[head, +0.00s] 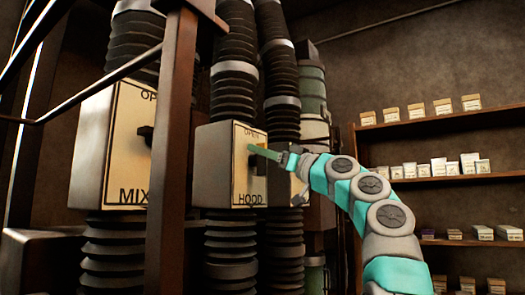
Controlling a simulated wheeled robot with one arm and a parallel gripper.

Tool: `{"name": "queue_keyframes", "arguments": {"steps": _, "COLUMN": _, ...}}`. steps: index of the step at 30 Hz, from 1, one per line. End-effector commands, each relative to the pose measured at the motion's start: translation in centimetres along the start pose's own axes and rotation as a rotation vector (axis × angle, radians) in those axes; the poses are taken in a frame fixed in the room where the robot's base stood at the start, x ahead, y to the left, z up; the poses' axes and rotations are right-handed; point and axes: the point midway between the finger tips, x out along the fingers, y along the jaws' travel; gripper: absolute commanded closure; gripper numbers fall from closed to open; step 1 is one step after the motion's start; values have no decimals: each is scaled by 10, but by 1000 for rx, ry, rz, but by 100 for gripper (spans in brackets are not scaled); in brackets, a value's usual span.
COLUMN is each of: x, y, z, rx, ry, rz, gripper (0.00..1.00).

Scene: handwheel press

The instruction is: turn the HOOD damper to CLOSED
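The HOOD damper box (213,165) is a pale box with a cream front plate, set in a black ribbed duct near the middle of the head view. Its plate reads OPEN at the top and HOOD at the bottom. I see no CLOSED mark; my gripper and arm cover part of the right side. My gripper (262,153) is at the front of this plate, with a green finger reaching across its upper middle. The damper's handle is mostly hidden behind the gripper, so its angle is unclear. I cannot tell whether the fingers touch or grip it.
A second damper box marked MIX (92,150) stands at the left with a dark handle (146,135). A brown upright post (172,150) stands between the two boxes, with rails running left. Another ribbed duct stands right behind HOOD. Shelves (450,183) with small boxes line the right wall.

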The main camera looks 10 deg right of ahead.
Motion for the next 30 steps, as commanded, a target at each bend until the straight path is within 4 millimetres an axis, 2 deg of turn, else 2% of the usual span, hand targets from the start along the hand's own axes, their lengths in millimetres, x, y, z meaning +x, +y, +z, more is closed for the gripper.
{"name": "queue_keyframes", "arguments": {"steps": 1, "x": 0, "y": 0, "z": 0, "rx": 0, "ry": 0, "rz": 0, "gripper": 62}}
{"name": "queue_keyframes", "arguments": {"steps": 11, "x": 0, "y": 0, "z": 0, "rx": 0, "ry": 0, "rz": 0, "gripper": 99}}
{"name": "queue_keyframes", "arguments": {"steps": 30, "x": 0, "y": 0, "z": 0, "rx": 16, "ry": 0, "rz": 5, "gripper": 100}}
